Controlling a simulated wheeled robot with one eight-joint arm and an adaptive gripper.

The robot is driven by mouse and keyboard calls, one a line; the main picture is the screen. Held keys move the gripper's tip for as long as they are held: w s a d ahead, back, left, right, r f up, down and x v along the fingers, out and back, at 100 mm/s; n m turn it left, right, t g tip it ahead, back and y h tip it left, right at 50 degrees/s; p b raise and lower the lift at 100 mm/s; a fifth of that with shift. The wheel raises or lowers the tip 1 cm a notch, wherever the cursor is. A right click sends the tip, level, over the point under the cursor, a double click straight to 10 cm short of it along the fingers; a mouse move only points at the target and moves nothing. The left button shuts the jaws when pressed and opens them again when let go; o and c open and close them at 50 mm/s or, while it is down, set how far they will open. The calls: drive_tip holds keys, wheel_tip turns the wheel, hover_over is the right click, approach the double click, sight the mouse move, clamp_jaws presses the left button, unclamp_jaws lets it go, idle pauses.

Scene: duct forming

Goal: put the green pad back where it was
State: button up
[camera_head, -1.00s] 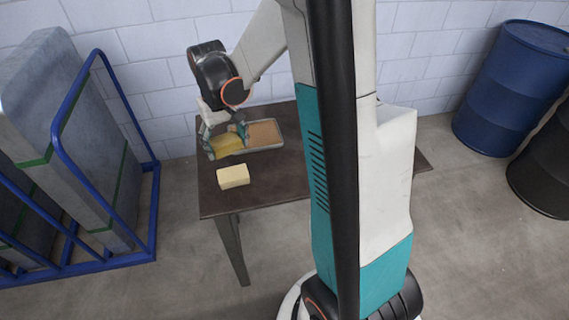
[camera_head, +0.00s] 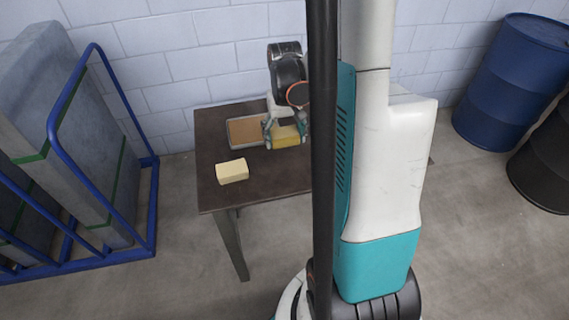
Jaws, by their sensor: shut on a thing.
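My gripper (camera_head: 284,133) is shut on a yellow pad (camera_head: 288,141) at the right part of the shallow tray, near the back of the table. The pad looks yellow rather than green, and I see no clearly green pad. The fingers are teal and cover part of the pad. The tray (camera_head: 229,133) has a grey rim and a tan inside, bare at its left part. I cannot tell whether the pad touches the tray or hangs just above it.
A cream block (camera_head: 232,171) lies on the dark table (camera_head: 262,185) in front of the tray. A blue rack (camera_head: 153,200) with grey slabs stands to the left. A blue drum (camera_head: 508,85) and a black drum (camera_head: 548,160) stand to the right. My own body hides the table's right part.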

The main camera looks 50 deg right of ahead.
sight(284, 166)
wheel_tip(284, 166, down, 11)
drive_tip(key=b, duration=0.3)
drive_tip(key=shift+r, duration=0.15)
drive_tip(key=shift+b, duration=0.3)
drive_tip(key=shift+f, duration=0.2)
drive_tip(key=o, duration=1)
drive_tip(key=shift+r, duration=0.1)
drive_tip(key=shift+o, duration=0.2)
wheel_tip(284, 166, up, 12)
drive_tip(key=p, duration=0.4)
drive_tip(key=shift+r+p, duration=0.15)
drive_tip(key=shift+p, duration=0.2)
